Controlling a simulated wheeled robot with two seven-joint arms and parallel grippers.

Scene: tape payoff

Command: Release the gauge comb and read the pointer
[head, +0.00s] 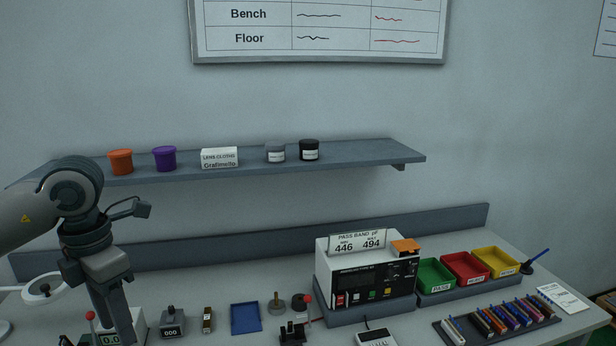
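My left gripper (120,335) hangs fingers-down over the left front of the bench, in front of a white unit with a small digital display (110,339). Its fingertips run close to the lower picture edge, and I cannot tell if they are apart or hold anything. A lever with a red ball (90,315) stands just left of it. A dark fixture with a red-ball lever (307,299) stands at the front middle, cut near the lower edge. I cannot make out a gauge comb or a pointer for certain. My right gripper is out of view.
A counter (172,328), blue tray (245,318) and brass-stemmed part (277,304) lie mid-bench. A tester (350,287) labelled "PASS BAND pF 446 494" stands behind. Green (436,275), red (465,268) and yellow (494,262) bins stand right. A shelf (360,157) hangs above.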

